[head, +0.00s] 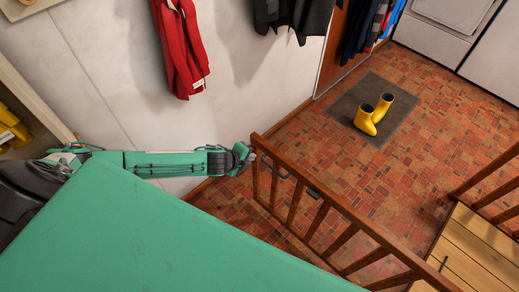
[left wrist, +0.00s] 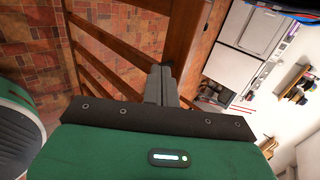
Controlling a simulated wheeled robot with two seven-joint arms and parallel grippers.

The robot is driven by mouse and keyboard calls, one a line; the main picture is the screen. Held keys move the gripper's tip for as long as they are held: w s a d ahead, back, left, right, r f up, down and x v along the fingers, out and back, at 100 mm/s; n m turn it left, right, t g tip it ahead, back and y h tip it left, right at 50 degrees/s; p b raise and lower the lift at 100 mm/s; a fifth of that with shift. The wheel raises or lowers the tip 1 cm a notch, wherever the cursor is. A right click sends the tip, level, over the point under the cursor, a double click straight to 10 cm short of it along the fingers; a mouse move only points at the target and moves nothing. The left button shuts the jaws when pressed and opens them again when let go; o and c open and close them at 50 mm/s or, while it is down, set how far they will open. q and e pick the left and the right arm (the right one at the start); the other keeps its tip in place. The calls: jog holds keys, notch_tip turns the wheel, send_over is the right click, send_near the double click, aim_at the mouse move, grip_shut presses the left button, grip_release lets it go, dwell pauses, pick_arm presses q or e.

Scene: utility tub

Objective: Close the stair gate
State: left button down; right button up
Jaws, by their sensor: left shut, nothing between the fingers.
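The stair gate (head: 345,208) is a brown wooden frame with upright bars. In the head view it runs diagonally from near the white wall down to the bottom right. A dark fitting (head: 313,193) sits by its top rail. My left gripper (head: 247,153) is at the gate's upper-left end, beside the end post. In the left wrist view the gripper (left wrist: 162,86) has its fingers shut together, empty, close to a wooden rail of the gate (left wrist: 184,45). I cannot tell whether they touch it. My right gripper is not in view.
A wooden platform (head: 470,245) with railings stands at the right. A red garment (head: 180,50) hangs on the wall. White appliances (head: 440,30) stand at the back. The brick floor around the mat is clear.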

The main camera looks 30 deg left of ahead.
aim_at(265, 149)
pick_arm(q)
jog(key=shift+w+d+f+p, duration=0.15)
jog(key=shift+w+d+p, duration=0.1)
jog(key=shift+w, duration=0.55)
jog(key=shift+w+d+f+p, duration=0.15)
jog(key=shift+w+d, duration=0.1)
jog(key=shift+w, duration=0.55)
jog(key=shift+w+d+f+p, duration=0.15)
jog(key=shift+w+d, duration=0.1)
jog(key=shift+w, duration=0.55)
